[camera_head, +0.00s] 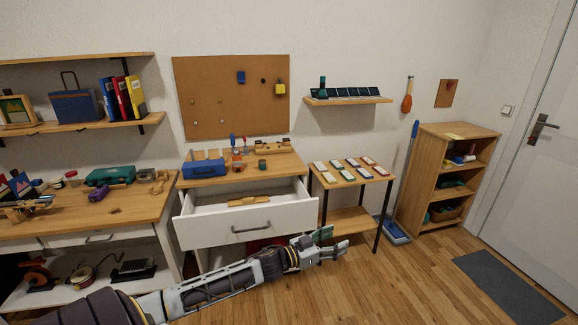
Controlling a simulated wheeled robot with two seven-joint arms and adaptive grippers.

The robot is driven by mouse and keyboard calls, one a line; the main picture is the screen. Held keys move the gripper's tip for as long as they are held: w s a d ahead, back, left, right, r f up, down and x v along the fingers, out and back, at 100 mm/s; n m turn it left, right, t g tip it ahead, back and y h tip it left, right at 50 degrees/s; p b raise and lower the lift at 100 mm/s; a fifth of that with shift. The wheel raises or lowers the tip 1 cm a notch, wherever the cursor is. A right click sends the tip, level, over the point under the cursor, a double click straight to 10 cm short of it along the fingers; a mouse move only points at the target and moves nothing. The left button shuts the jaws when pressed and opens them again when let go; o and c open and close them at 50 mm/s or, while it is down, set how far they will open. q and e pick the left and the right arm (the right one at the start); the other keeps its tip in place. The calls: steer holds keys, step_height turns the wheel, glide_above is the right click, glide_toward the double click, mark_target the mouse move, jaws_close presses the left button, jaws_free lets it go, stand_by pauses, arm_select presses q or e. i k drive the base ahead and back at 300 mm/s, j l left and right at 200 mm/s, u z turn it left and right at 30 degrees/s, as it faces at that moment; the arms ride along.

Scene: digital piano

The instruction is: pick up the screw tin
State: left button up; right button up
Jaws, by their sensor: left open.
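I cannot single out the screw tin for certain at this size. A small dark green round container (262,164) stands on top of the white drawer cabinet, near its front right, and may be it. My left gripper (340,246) is open, low in front of the cabinet and the small side table, well apart from that container. My right gripper is out of view.
The cabinet's drawer (232,226) is pulled out, with a wooden piece (248,200) inside. A blue box (203,168) and small tools share the cabinet top.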

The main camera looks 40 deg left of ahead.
mark_target(262, 163)
steer(key=i+z, duration=0.1)
steer(key=z, duration=0.85)
steer(key=i+j+z, duration=0.1)
steer(key=z, duration=0.35)
steer(key=j+z, duration=0.15)
steer(key=z, duration=0.35)
steer(key=j+z, duration=0.15)
steer(key=z, duration=0.3)
steer(key=i+j+z, duration=0.1)
steer(key=j+z, duration=0.25)
steer(key=j, duration=0.15)
steer(key=j+u, duration=0.1)
steer(key=j, duration=0.75)
steer(key=j+u, duration=0.3)
steer(key=i+j+u, duration=0.1)
steer(key=u, duration=0.6)
steer(key=j+u, duration=0.15)
steer(key=u, duration=0.6)
steer(key=i+j+u, duration=0.1)
steer(key=u, duration=0.3)
